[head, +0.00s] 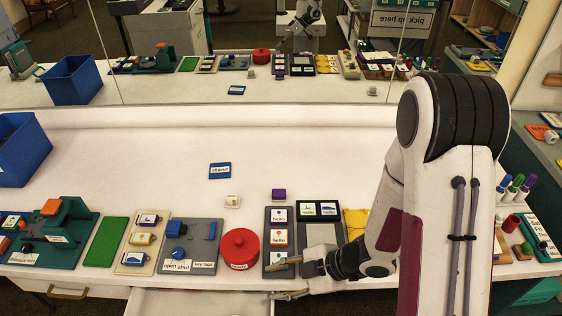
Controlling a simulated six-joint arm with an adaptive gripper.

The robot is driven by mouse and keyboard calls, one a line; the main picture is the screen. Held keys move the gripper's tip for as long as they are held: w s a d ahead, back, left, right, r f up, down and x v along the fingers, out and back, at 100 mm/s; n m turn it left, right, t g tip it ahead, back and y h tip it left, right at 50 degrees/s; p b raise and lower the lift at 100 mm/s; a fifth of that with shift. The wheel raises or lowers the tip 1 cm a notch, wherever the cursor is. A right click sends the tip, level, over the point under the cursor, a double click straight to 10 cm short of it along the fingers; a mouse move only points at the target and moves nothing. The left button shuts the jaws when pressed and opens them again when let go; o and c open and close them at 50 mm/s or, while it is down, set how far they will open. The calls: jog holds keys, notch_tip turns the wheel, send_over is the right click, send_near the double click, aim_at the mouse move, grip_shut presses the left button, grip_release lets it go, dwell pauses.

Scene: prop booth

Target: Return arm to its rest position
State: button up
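My arm (455,180) comes in from the right and reaches left, low over the front edge of the table. My gripper (274,281) is at the front edge, just right of and below the red round box (240,248). Its two tan fingers are spread apart, with nothing seen between them. The upper finger overlaps the lower end of a grey board with "hello" tiles (278,215) in this view; I cannot tell whether they touch. Below the gripper, a white drawer (200,303) stands open.
The white table (110,150) is clear in its middle, apart from a blue card (220,171) and small blocks. A blue bin (22,150) stands at left. A green pad (106,242) and grey board (190,240) line the front. Marker pens (515,185) stand at right. A mirror runs behind.

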jog(key=w+d+r+h, duration=0.1)
jog(key=w, duration=0.1)
jog(key=w+d+r+m+t, duration=0.1)
jog(key=w+d, duration=0.1)
jog(key=w+d+r+m+t+h, duration=0.1)
jog(key=d, duration=0.1)
jog(key=shift+w+h, duration=0.3)
jog(key=shift+w, duration=0.1)
jog(key=w+d+r+m+h, duration=0.1)
jog(key=w+d+r+t, duration=0.1)
jog(key=d+r, duration=0.1)
jog(key=w+d+r+m+t+h, duration=0.1)
jog(key=d, duration=0.1)
jog(key=shift+w+d+r+m+h, duration=0.15)
jog(key=shift+w+r+m+h, duration=0.1)
jog(key=shift+r+m+h, duration=0.05)
jog(key=s+d+r+m+t+h, duration=0.25)
jog(key=d+r+m+h, duration=0.25)
jog(key=d+r+m, duration=0.55)
jog(key=s+a+r+m+g, duration=0.1)
jog(key=s+r+m, duration=0.2)
jog(key=s, duration=0.6)
jog(key=s+a+r+m+g+y, duration=0.1)
jog(key=s+a+r+m, duration=0.1)
jog(key=s+r, duration=0.5)
jog(key=shift+s+r+m+g, duration=0.2)
jog(key=shift+s+m+g, duration=0.25)
jog(key=shift+s, duration=0.65)
jog(key=shift+a, duration=0.1)
